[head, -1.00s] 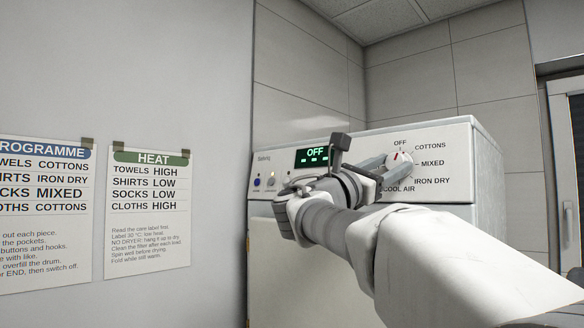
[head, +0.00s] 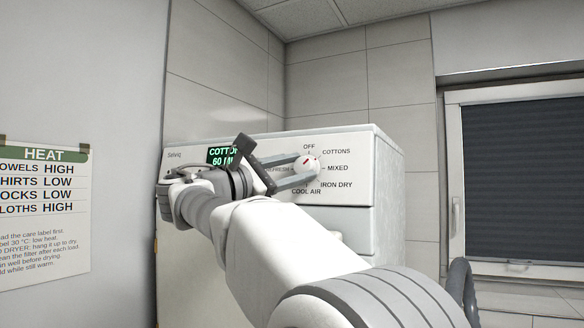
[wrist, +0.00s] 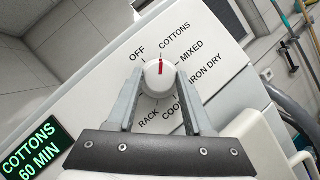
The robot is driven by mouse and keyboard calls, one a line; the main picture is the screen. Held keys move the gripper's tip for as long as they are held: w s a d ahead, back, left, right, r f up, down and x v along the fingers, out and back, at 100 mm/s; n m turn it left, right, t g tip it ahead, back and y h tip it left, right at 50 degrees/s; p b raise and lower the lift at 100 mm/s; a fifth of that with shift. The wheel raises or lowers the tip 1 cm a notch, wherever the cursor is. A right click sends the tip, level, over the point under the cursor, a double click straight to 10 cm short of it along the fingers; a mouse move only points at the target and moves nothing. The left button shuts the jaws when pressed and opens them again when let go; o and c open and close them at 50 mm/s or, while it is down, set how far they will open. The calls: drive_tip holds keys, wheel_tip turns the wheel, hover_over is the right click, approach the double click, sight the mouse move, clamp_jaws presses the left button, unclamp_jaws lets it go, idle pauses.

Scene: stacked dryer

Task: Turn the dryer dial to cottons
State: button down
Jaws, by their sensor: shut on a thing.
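The white dryer dial (head: 306,165) is on the dryer's (head: 378,180) front panel, ringed by labels OFF, COTTONS, MIXED, IRON DRY, COOL AIR and others. In the wrist view the dial (wrist: 158,78) has a red mark that points up to the COTTONS label (wrist: 174,39). My gripper (head: 299,168) reaches in from the left, its two grey fingers shut on the dial, one on each side. It also shows in the wrist view (wrist: 160,92). The display (wrist: 29,165) reads COTTONS 60 MIN; in the head view my arm partly covers it.
A HEAT card (head: 45,205) hangs on the left wall. A window with a dark blind (head: 525,180) is at right.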

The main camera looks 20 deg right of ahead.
drive_tip(key=shift+c, duration=1.4)
unclamp_jaws()
drive_tip(key=b+v, duration=0.1)
drive_tip(key=v, duration=1.6)
drive_tip(key=shift+a, duration=0.2)
drive_tip(key=shift+f, duration=0.15)
